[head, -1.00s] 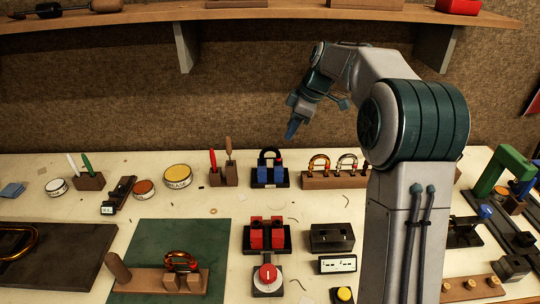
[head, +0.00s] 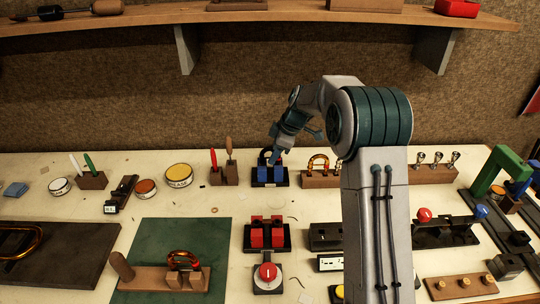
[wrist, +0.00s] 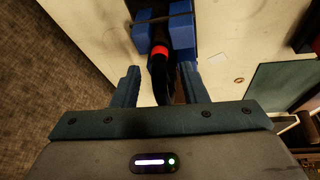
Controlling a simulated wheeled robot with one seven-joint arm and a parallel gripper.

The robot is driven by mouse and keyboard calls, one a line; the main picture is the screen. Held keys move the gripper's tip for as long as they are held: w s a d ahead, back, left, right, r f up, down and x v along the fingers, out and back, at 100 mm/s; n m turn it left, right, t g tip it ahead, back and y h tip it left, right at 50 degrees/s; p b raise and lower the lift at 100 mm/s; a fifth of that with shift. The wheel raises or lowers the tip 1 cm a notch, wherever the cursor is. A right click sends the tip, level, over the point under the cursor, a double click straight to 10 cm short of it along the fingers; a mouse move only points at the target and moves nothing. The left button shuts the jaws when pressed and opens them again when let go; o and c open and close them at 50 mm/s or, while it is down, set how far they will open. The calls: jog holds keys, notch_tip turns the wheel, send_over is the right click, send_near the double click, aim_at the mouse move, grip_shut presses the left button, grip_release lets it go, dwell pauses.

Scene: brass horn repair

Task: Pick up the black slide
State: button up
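The black slide (head: 263,157) stands in a blue-blocked holder (head: 268,176) at the back middle of the bench. In the wrist view the slide (wrist: 159,74) shows a red band and runs down between my fingers, with the blue blocks (wrist: 151,28) beyond. My gripper (wrist: 160,78) is open, with one finger on each side of the slide and a gap visible at both sides. In the head view my gripper (head: 275,161) comes down from above and hides part of the slide.
A wooden rack with an orange slide (head: 318,162) stands close to the right. A wooden block with red and brown-handled tools (head: 222,175) is close to the left. A red-blocked holder (head: 267,236) is in front.

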jog(key=shift+x, duration=0.85)
jog(key=shift+r, duration=0.1)
grip_shut()
